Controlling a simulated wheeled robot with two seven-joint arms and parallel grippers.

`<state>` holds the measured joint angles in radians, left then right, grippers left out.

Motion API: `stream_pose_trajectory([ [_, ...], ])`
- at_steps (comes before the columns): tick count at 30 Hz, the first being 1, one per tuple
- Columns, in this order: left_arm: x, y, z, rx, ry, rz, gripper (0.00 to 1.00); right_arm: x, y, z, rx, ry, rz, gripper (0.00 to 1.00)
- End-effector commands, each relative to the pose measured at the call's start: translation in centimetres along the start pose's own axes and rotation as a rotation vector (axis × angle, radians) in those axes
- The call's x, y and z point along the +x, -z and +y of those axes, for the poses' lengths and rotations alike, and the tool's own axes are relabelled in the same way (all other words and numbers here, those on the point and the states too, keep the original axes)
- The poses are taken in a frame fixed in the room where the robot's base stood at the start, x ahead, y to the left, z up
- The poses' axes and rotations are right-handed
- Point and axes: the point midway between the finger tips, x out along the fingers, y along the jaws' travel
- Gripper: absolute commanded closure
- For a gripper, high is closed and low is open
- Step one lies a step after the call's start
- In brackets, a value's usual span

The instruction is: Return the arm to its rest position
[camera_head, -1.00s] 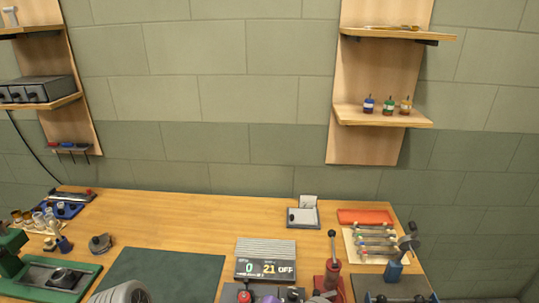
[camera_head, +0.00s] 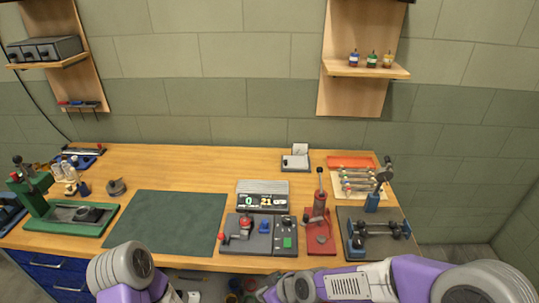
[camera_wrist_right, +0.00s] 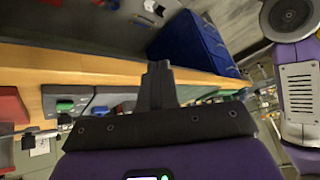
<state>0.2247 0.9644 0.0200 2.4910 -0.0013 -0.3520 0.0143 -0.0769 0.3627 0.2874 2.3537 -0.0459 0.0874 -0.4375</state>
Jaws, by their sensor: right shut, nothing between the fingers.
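In the head view my right arm (camera_head: 350,283) comes in from the lower right and reaches across just below the bench's front edge. In the wrist view my right gripper (camera_wrist_right: 158,85) has its two dark fingers together, with nothing held between them. It is apart from the bench, whose wooden edge runs across behind it. My left arm (camera_head: 128,272) shows at the bottom left of the head view, in front of the green mat. Its gripper does not show.
The wooden bench (camera_head: 165,170) carries a green mat (camera_head: 165,222), a control box with a display (camera_head: 262,198), a red hand press (camera_head: 319,225), a dark fixture (camera_head: 380,235) and a green machine (camera_head: 60,215). Blue drawers (camera_head: 60,275) are below left.

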Motion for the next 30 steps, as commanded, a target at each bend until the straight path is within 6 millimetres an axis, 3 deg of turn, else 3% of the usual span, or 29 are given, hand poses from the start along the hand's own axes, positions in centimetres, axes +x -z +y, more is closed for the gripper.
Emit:
stream_pose_trajectory([
  [7,0.0,0.0,0.0,0.0,0.0,0.001,0.33,7.3,-13.2,4.0,0.544,-0.025,-0.165,1.0],
  [12,0.0,0.0,0.0,0.0,0.0,0.0,0.33,9.8,-21.8,4.0,0.855,-0.077,-0.263,1.0],
  [15,0.0,0.0,0.0,0.0,0.0,0.0,0.33,10.3,-24.8,3.6,0.961,-0.102,-0.299,1.0],
  [19,0.0,0.0,0.0,0.0,0.0,0.0,0.33,10.6,-26.5,3.3,1.023,-0.12,-0.317,1.0],
  [25,0.0,0.0,0.0,0.0,0.0,0.0,0.33,10.6,-26.7,3.3,1.029,-0.122,-0.319,1.0],
  [30,0.0,0.0,0.0,0.0,0.0,0.0,0.57,10.6,-26.6,3.3,1.027,-0.121,-0.319,1.0],
])
